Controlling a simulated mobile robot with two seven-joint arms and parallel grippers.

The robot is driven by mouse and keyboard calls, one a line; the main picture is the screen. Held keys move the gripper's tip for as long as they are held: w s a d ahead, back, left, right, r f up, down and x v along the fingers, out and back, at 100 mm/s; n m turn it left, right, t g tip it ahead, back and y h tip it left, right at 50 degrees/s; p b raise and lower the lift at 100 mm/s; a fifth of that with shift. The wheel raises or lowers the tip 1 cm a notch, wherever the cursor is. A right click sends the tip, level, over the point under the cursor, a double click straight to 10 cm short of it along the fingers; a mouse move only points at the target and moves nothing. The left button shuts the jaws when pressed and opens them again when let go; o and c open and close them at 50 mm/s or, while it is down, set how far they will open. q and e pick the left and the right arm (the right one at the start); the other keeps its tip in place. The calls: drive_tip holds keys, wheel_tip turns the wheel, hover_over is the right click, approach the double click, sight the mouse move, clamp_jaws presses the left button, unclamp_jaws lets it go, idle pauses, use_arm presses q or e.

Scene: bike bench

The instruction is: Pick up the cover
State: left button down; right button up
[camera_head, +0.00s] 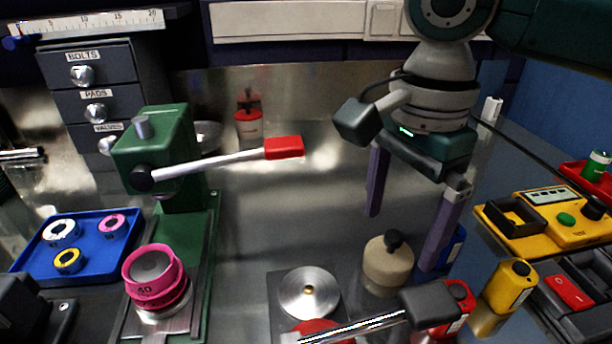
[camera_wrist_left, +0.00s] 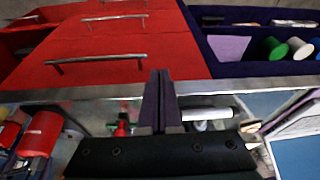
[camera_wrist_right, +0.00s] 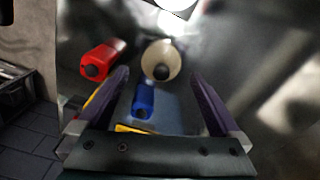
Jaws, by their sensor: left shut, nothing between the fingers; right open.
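The cover, as I take it, is a beige rounded cap (camera_head: 388,266) with a black knob on top, standing upright on the metal bench. My right gripper (camera_head: 402,238) is open and points down, its two purple fingers above and around the cover's area, with nothing held. In the right wrist view the cover (camera_wrist_right: 160,60) shows between and beyond the open fingertips (camera_wrist_right: 158,78), apart from them. My left gripper (camera_wrist_left: 155,75) is shut and empty in the left wrist view, facing red drawers; it does not show clearly in the head view.
A silver disc (camera_head: 308,292) and a dark-gripped lever (camera_head: 430,304) lie in front of the cover. A blue bottle (camera_wrist_right: 143,100) and a red bottle (camera_wrist_right: 100,60) stand close by. A yellow bottle (camera_head: 508,286) is to the right. A green press (camera_head: 160,150) with a red-tipped lever stands left.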

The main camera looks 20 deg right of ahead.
sight(395, 234)
wheel_tip(395, 234, down, 4)
drive_tip(key=shift+f+b, duration=0.2)
drive_tip(key=shift+b, duration=0.15)
drive_tip(key=shift+a, duration=0.1)
drive_tip(key=shift+c, duration=1.3)
drive_tip(key=c, duration=1)
drive_tip(key=shift+r, duration=0.15)
